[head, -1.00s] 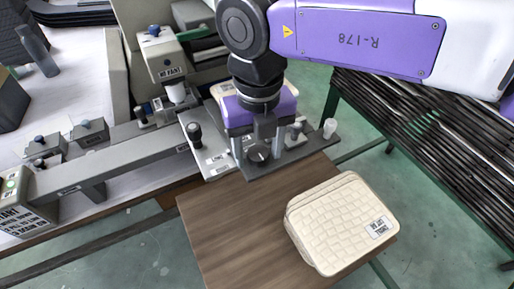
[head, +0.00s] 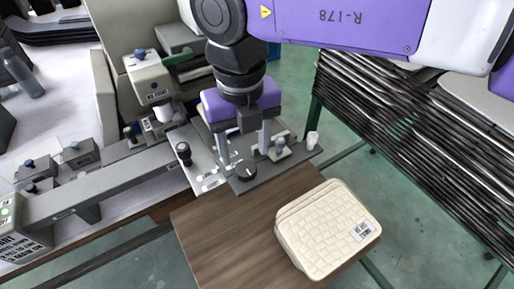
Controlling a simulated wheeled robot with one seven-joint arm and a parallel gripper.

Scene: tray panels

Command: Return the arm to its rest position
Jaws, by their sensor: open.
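My arm reaches in from the upper right, with its purple link marked R-178. My gripper (head: 244,146) points down over the dark fixture plate (head: 285,158) at the edge of the bench. Its two pale fingers stand apart with nothing visible between them, so it is open. The fingertips look close above the plate, but I cannot tell whether they touch it. The purple gripper body hides part of the fixture behind it.
Cream woven-pattern panels (head: 328,230) lie stacked on a brown wooden table (head: 225,235) in front. A grey machine (head: 150,85) and a long rail (head: 110,182) stand to the left. A rack of dark rods (head: 400,140) is at right. Green floor shows between.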

